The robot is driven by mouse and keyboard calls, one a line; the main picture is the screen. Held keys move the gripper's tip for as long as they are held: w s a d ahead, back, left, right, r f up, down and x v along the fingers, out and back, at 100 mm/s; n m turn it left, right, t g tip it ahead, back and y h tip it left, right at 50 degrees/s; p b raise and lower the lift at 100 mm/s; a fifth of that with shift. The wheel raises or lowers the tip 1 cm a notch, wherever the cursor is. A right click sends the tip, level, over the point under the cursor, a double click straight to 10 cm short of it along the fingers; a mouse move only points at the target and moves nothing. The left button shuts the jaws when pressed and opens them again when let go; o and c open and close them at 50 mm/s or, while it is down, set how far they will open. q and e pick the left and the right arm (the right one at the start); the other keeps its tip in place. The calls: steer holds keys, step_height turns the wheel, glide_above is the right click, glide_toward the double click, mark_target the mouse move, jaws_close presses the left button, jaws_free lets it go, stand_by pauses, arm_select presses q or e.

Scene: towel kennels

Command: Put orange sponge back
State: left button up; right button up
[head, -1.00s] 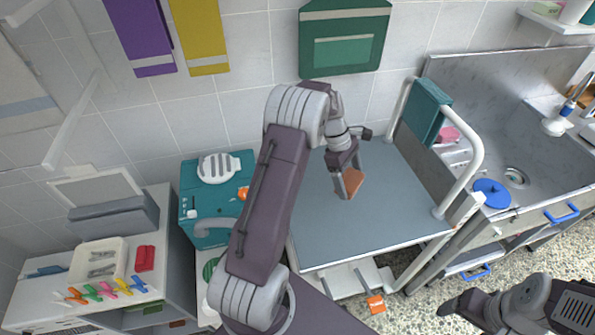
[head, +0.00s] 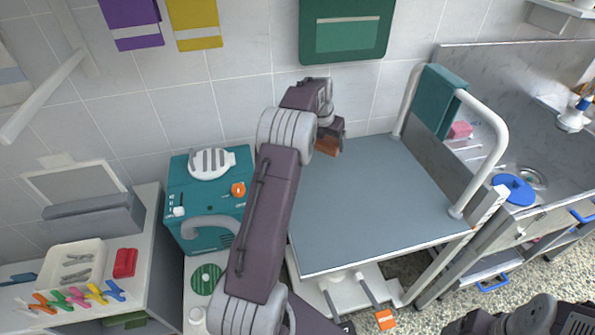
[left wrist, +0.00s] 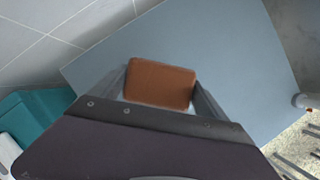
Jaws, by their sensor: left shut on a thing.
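The orange-brown sponge (head: 326,147) is a small block held in my left gripper (head: 330,140), near the back-left part of the grey-blue table top (head: 375,205). In the left wrist view the sponge (left wrist: 160,83) sits between the two fingers of the gripper (left wrist: 162,92), which is shut on it. The table top lies behind it in that view. I cannot tell whether the sponge touches the table. Part of my right arm shows at the bottom right, and its jaws are not clear there.
A white rail with a teal towel (head: 438,100) stands at the table's right. Beyond it is a metal sink (head: 490,130) with a pink block (head: 460,131) and a blue disc (head: 514,189). A teal machine (head: 210,190) stands left of the table. Most of the table top is clear.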

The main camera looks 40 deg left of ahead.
arm_select(q)
steer(key=s+a+f, duration=0.2)
steer(key=s+a+f+b, duration=0.1)
steer(key=s+a+f, duration=0.1)
steer(key=a, duration=0.1)
steer(key=s+a+f, duration=0.2)
steer(key=shift+s+a+b, duration=0.15)
steer(key=shift+a+b, duration=0.15)
steer(key=shift+a, duration=0.05)
step_height(320, 180, down, 4)
steer(key=shift+f+b, duration=0.1)
steer(key=shift+b, duration=0.35)
steer(key=o, duration=1.1)
steer(key=shift+o, duration=0.2)
steer(key=p+v, duration=0.1)
steer(key=v, duration=1.1)
steer(key=shift+p, duration=0.4)
